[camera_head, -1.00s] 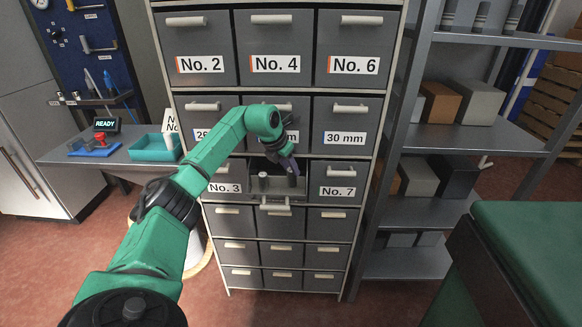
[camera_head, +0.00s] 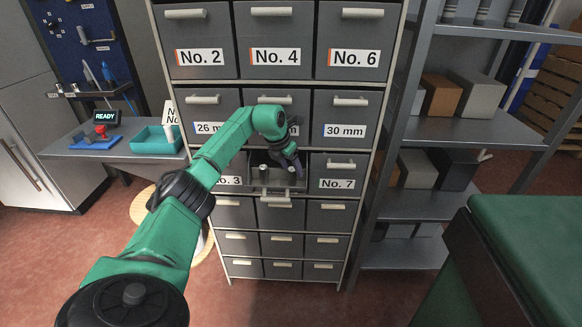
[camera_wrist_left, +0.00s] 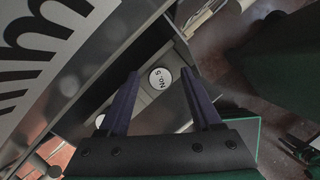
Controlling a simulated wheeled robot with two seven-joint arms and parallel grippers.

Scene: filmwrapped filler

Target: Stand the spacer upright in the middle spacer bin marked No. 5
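The middle drawer (camera_head: 270,193) between No. 3 and No. 7 is pulled out. A short dark cylinder with a lighter top (camera_head: 264,173) stands upright in it, left of my gripper. My left gripper (camera_head: 292,164) is over the drawer's right part, pointing down. In the left wrist view its two blue fingers (camera_wrist_left: 162,105) are spread apart, with nothing clamped between them. A second pale disc (camera_wrist_left: 99,120) is partly hidden by a finger. My right gripper is not in view.
The cabinet has closed drawers around the open one, such as No. 7 (camera_head: 337,172) and 30 mm (camera_head: 345,120). A metal shelf (camera_head: 400,205) with boxes stands right. A side table (camera_head: 75,155) with a teal tray (camera_head: 155,146) stands left. A green surface (camera_head: 530,250) is near right.

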